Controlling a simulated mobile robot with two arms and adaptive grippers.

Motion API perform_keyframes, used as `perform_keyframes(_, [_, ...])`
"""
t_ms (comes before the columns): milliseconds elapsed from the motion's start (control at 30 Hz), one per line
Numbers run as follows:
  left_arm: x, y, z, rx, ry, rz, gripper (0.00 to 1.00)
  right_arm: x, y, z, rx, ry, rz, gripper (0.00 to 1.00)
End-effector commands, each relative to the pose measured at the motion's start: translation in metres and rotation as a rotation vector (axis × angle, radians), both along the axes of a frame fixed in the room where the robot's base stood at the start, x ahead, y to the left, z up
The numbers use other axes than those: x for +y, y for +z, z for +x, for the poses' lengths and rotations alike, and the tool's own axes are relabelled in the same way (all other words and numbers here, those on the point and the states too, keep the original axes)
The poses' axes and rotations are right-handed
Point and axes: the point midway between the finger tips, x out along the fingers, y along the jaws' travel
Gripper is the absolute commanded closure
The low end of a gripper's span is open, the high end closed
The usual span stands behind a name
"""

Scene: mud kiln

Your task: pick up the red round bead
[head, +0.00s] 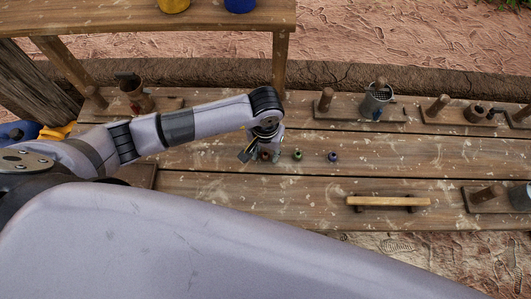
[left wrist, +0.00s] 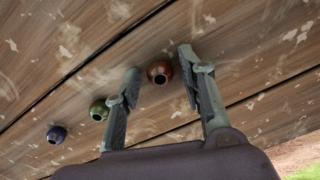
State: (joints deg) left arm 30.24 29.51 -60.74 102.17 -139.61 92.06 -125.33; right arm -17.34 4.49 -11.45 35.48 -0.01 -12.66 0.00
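The red round bead (left wrist: 159,73) lies on the wooden table, its dark hole showing in the left wrist view. My left gripper (left wrist: 158,63) is open, with one finger on each side of the bead in that picture. I see no finger touching it. In the head view my left gripper (head: 262,155) is low over the table, and it mostly hides the red bead. A green bead (left wrist: 99,111) and a blue-purple bead (left wrist: 57,135) lie in a row beside the red one. My right gripper is not in view.
In the head view, the green bead (head: 297,155) and blue-purple bead (head: 333,157) sit right of my gripper. A wooden handle bar (head: 388,202) lies farther right. Pegged boards with cups, including a grey mug (head: 376,101), line the back. A raised shelf (head: 180,14) stands behind.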

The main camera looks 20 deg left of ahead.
Motion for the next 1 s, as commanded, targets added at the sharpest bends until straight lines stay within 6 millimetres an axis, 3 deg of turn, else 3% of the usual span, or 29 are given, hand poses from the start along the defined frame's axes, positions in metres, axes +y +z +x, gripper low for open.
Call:
perform_keyframes(400, [0.0, 0.0, 0.0, 0.0, 0.0, 0.0, 0.93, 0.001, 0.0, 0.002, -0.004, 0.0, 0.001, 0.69])
perform_keyframes(767, [0.0, 0.006, 0.001, -0.002, 0.0, 0.0, 0.93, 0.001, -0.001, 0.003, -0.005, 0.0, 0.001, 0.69])
perform_keyframes(1000, [0.0, 0.039, 0.003, -0.008, -0.001, -0.001, 0.93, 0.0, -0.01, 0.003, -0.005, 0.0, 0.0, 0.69])
